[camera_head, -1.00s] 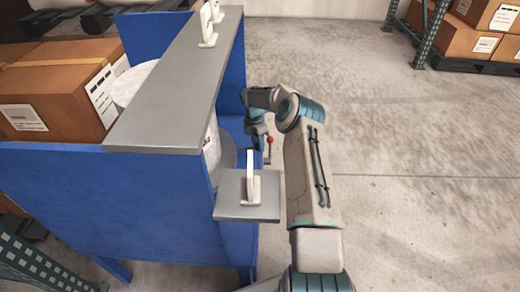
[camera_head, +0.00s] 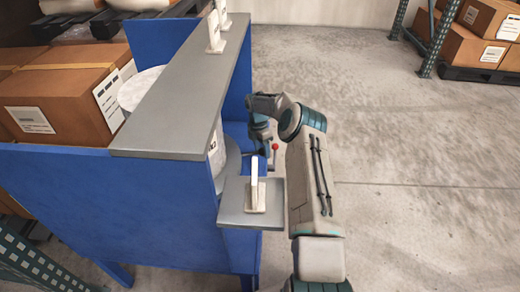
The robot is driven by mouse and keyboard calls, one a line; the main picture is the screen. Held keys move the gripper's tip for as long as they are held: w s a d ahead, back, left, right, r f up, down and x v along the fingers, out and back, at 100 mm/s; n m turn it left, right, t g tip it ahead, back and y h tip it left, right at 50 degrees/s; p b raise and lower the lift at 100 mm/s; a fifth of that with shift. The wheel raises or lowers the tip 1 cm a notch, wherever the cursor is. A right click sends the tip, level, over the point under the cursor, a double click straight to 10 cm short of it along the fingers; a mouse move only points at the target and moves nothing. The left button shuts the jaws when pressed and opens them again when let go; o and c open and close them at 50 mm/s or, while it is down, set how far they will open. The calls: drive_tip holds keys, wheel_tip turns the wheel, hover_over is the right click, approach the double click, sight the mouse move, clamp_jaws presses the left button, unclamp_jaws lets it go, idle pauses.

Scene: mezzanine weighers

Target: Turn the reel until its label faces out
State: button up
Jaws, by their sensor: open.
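A white reel (camera_head: 216,150) shows in part through the opening of a blue stand, below its grey top plate (camera_head: 180,105). Dark print shows on its edge, but most of that side is hidden, so I cannot tell fully which way the label faces. A grey round plate (camera_head: 231,165) lies under it. A white round top (camera_head: 141,86) shows behind the top plate; I cannot tell if it is the same reel. My gripper (camera_head: 259,135) is just right of the opening, apparently apart from the reel. It is open, with its fingertips largely hidden.
A small grey shelf with an upright white tab (camera_head: 255,188) juts out in front of my gripper. A red knob (camera_head: 275,146) is close beside my gripper. Cardboard boxes (camera_head: 65,95) stand at left. The concrete floor (camera_head: 400,150) at right is clear up to a rack.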

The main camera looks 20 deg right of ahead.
wheel_tip(320, 180, up, 14)
drive_tip(key=w+p, duration=0.2)
drive_tip(key=p, duration=0.1)
drive_tip(key=shift+w+a+f, duration=0.2)
drive_tip(key=shift+w+a, duration=0.1)
drive_tip(key=shift+a, duration=0.05)
